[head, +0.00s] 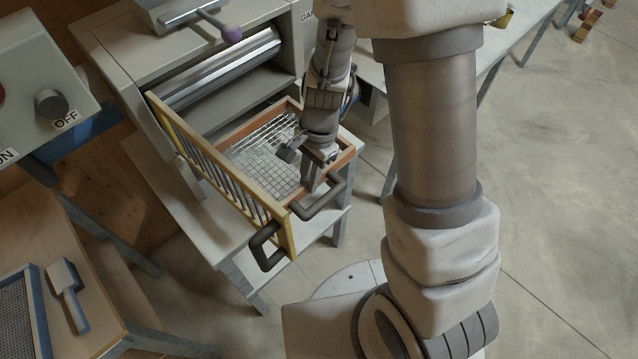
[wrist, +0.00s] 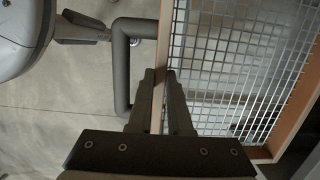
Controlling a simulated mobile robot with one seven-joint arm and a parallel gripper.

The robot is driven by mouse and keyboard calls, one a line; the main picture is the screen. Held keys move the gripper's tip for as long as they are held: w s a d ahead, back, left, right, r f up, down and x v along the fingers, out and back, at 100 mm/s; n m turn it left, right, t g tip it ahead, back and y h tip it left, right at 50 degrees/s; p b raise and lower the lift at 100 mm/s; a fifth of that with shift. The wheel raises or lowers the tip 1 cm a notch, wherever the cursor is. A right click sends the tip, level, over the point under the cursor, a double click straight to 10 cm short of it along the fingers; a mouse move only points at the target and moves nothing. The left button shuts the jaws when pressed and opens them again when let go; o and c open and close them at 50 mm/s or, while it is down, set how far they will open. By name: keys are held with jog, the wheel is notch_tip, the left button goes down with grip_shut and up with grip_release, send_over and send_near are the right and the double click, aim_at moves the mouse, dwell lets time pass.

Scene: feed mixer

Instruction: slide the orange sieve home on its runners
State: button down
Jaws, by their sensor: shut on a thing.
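The orange sieve (head: 238,136), a flat wire mesh in an orange-brown frame, lies on the grey stand in front of the mixer's roller housing in the head view. A dark bent handle (head: 325,200) sticks out from its near side. My gripper (head: 308,182) is at that near side, beside the handle. In the wrist view my gripper (wrist: 160,75) has one finger on each side of the sieve's rim (wrist: 161,45) and is shut on it. The handle (wrist: 121,65) is left of the fingers and the mesh is right. The runners cannot be made out.
A yellow barred frame (head: 215,160) with its own dark handle (head: 267,247) stands upright along the sieve's left side. The roller housing (head: 205,85) is behind.

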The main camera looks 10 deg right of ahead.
aim_at(269, 153)
jog(key=shift+w+a+f+p, duration=0.1)
jog(key=shift+w+a+p, duration=0.3)
jog(key=shift+w+a, duration=1.15)
jog(key=shift+w+a+f+p, duration=0.15)
jog(key=shift+w+a+p, duration=0.2)
jog(key=shift+w+a, duration=1.25)
jog(key=shift+w+a+f+p, duration=0.1)
jog(key=shift+w+a+p, duration=0.45)
jog(key=shift+w, duration=1.9)
jog(key=shift+a, duration=0.1)
jog(key=c, duration=0.8)
grip_release()
jog(key=shift+o, duration=0.2)
